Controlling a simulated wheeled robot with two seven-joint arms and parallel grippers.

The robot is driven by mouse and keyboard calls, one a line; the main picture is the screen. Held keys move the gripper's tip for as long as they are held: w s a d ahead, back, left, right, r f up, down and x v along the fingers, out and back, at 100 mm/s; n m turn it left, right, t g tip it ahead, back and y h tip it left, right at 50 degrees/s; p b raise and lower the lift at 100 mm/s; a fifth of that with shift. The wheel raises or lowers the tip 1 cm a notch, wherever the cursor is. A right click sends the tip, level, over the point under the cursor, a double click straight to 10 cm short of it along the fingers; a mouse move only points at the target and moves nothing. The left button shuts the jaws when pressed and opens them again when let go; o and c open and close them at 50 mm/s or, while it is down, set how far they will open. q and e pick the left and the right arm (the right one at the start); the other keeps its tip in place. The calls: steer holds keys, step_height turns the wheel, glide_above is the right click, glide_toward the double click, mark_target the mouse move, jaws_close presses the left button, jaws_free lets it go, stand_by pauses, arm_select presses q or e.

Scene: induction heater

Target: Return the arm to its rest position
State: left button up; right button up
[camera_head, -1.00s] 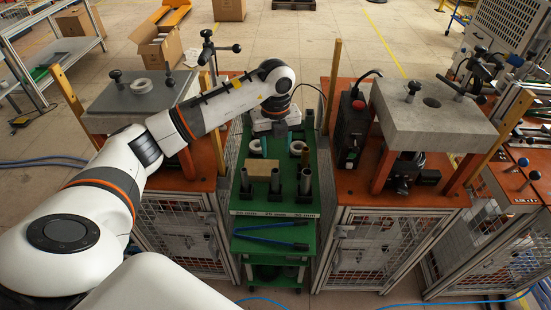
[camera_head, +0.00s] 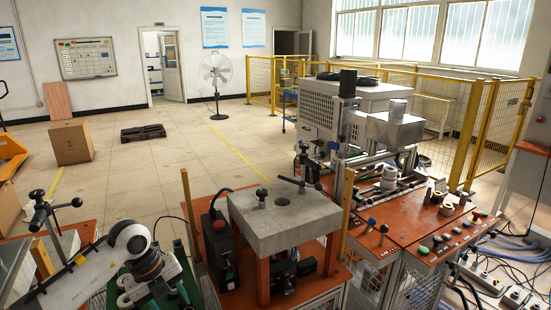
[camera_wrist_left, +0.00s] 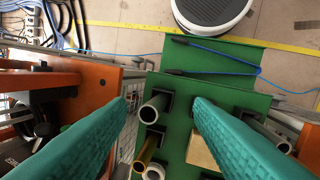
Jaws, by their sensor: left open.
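My left arm shows at the bottom left of the head view, with its wrist bent down and the left gripper (camera_head: 155,287) below it, partly cut off by the frame edge. In the left wrist view, the two teal fingers of the gripper (camera_wrist_left: 162,104) are wide apart with nothing held between them. They are above a green cart (camera_wrist_left: 222,65). A grey tube (camera_wrist_left: 152,110) and a yellowish tube (camera_wrist_left: 146,152) stand upright in the cart between and below the fingers. My right gripper is in neither view.
A grey slab-topped stand (camera_head: 283,215) and a dark box with a red button (camera_head: 219,240) are right of the arm. A machine bench (camera_head: 425,235) is farther right.

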arm_select(q)
steer(key=s+d+r+m+t+h, duration=0.25)
steer(key=d+h, duration=0.75)
steer(key=d, duration=0.8)
step_height(320, 180, up, 10)
steer(key=d+n+t+h, duration=0.3)
steer(key=n+t+h, duration=0.25)
steer(key=t, duration=0.25)
steer(key=a+f+n+t+y, duration=0.2)
steer(key=a+n+t+y, duration=0.7)
steer(key=n+y, duration=0.45)
steer(key=s+a+f+n+g+y, duration=0.2)
steer(key=a+f+n+g+y, duration=0.3)
steer(key=f+n, duration=0.3)
steer(key=s+a+f+n+g, duration=0.1)
steer(key=s+f+g, duration=0.6)
steer(key=s, duration=0.4)
steer(key=s+a+f+g, duration=0.1)
steer(key=s+f+g, duration=0.4)
steer(key=s+f, duration=0.55)
step_height(320, 180, down, 24)
steer(key=s+g, duration=0.1)
steer(key=s, duration=0.2)
steer(key=s+a+f+g, duration=0.1)
steer(key=s+a+f, duration=0.1)
steer(key=s+f, duration=1.3)
steer(key=shift+s+a+f, duration=0.25)
